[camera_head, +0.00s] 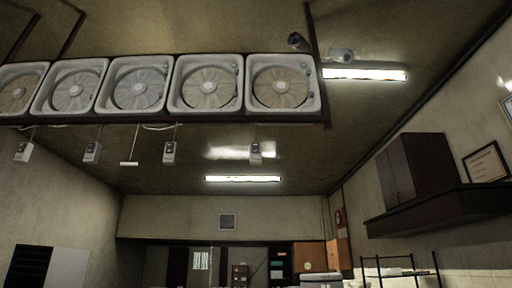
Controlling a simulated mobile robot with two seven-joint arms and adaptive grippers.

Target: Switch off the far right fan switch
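A row of several square ceiling fans hangs at the upper left, the far right one (280,84) nearest the middle of the view. Small grey switch boxes hang on cords below the row. The far right switch (255,154) hangs below the far right fan, with a bright ceiling reflection behind it. Other switches hang further left, one (169,152) below the middle fans, one (92,152) and one (23,152) at the far left. The switch positions are too small to tell. Neither of my grippers is in view.
A dark wall cabinet (411,168) and shelf (436,211) jut from the right wall. A dark metal rack (400,272) stands at the lower right. Lit tube lamps (365,75) are on the ceiling. The air around the far right switch looks clear.

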